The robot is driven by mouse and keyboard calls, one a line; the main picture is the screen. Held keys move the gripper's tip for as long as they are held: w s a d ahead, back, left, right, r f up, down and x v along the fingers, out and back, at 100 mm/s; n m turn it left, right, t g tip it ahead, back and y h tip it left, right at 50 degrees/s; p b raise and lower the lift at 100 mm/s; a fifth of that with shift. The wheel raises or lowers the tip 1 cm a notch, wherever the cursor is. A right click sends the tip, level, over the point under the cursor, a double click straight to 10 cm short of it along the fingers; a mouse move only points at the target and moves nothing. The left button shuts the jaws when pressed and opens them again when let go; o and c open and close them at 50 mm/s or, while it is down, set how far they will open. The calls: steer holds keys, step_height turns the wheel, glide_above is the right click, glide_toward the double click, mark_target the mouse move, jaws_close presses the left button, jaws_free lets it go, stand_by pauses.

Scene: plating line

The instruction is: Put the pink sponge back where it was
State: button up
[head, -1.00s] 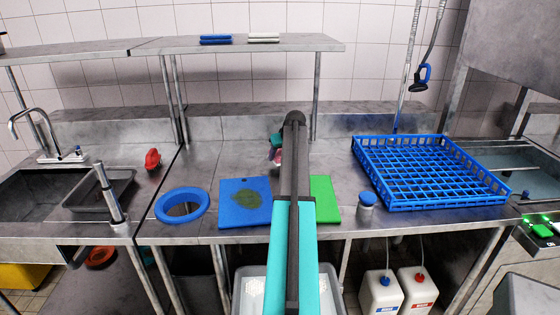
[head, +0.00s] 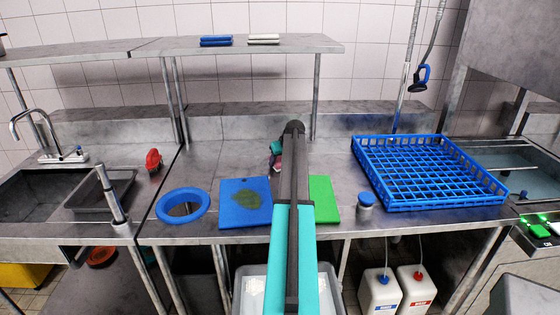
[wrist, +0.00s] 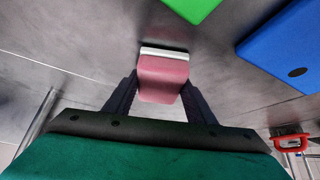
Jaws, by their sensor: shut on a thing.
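The pink sponge (wrist: 163,78) has a pale layer along one edge and sits between the two fingers of my gripper (wrist: 160,92) in the wrist view. My gripper is shut on it. In the head view my gripper (head: 277,163) is mostly behind my arm, behind the cutting boards, and only a small part of the sponge shows. The sponge is over the steel counter (head: 210,160). I cannot tell whether it touches the counter.
A stained blue board (head: 232,212) and a green board (head: 325,198) lie at the counter front. A blue rack (head: 430,172) is on the right, with a small blue-lidded jar (head: 366,203) beside it.

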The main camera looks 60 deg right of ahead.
steer(key=shift+f, duration=0.15)
steer(key=o, duration=0.9)
steer(key=shift+o, duration=0.2)
steer(key=shift+r, duration=0.25)
steer(key=b+v, duration=0.2)
steer(key=v, duration=1)
steer(key=shift+b, duration=0.3)
steer(key=shift+f, duration=0.1)
